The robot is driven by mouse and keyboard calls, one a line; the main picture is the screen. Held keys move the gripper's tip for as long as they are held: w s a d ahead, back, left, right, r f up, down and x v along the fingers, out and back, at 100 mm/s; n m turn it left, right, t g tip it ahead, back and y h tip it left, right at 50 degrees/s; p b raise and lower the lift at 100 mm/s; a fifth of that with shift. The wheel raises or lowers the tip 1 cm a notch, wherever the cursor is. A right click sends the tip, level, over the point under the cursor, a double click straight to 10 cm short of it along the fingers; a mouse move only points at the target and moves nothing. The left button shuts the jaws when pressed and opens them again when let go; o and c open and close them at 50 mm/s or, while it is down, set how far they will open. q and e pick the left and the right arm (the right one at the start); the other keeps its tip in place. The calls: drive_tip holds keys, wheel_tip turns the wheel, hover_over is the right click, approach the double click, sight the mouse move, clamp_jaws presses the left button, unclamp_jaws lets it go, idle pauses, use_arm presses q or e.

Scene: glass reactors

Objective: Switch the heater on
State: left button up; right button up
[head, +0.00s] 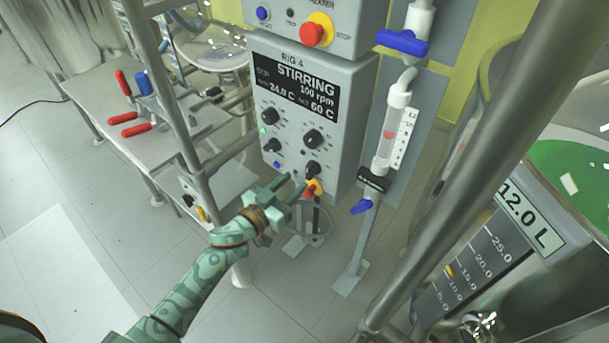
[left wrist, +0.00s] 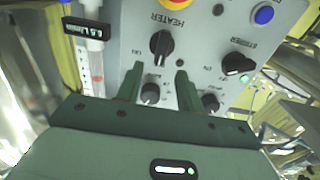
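The grey control box (head: 345,100) carries a display reading STIRRING, 100 rpm, 24.0 C and set 60 C. Its black heater knob (head: 313,168) sits low on the right; it also shows in the left wrist view (left wrist: 161,44), next to the HEATER lettering. A small lamp (left wrist: 180,62) near it looks dark. My left gripper (head: 297,190) is in front of the lower panel, just below the heater knob. In the left wrist view its two fingers (left wrist: 156,84) are apart with nothing held, and the heater knob appears beyond their tips. Contact cannot be told. My right gripper is not in view.
A red and yellow stop button (head: 314,188) sits below the heater knob, close to my left fingers. The stirrer knob (left wrist: 238,64) has a lit green lamp (left wrist: 244,78). A flowmeter tube (head: 392,130) stands right of the box; a steel post (head: 170,110) stands left.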

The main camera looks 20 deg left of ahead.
sight(309, 172)
use_arm(q)
drive_tip(key=b+x, duration=0.1)
drive_tip(key=x, duration=0.3)
drive_tip(key=shift+w+f, duration=0.15)
drive_tip(key=shift+w, duration=0.05)
drive_tip(key=shift+w+d, duration=0.2)
drive_tip(key=shift+w, duration=0.15)
clamp_jaws()
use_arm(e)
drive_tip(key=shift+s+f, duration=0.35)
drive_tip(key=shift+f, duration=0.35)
use_arm(q)
drive_tip(key=m, duration=0.2)
drive_tip(key=shift+s+d+m, duration=0.1)
drive_tip(key=shift+d+m, duration=0.05)
drive_tip(key=shift+m, duration=0.25)
drive_tip(key=m, duration=0.2)
drive_tip(key=shift+d+m, duration=0.1)
drive_tip(key=shift+m, duration=0.3)
drive_tip(key=m, duration=0.4)
drive_tip(key=m+b, duration=0.1)
drive_tip(key=m, duration=0.1)
drive_tip(key=shift+s+d+f, duration=0.15)
drive_tip(key=shift+d+f, duration=0.1)
drive_tip(key=shift+f, duration=0.05)
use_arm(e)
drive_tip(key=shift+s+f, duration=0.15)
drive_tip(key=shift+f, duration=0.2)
use_arm(q)
drive_tip(key=shift+m, duration=0.3)
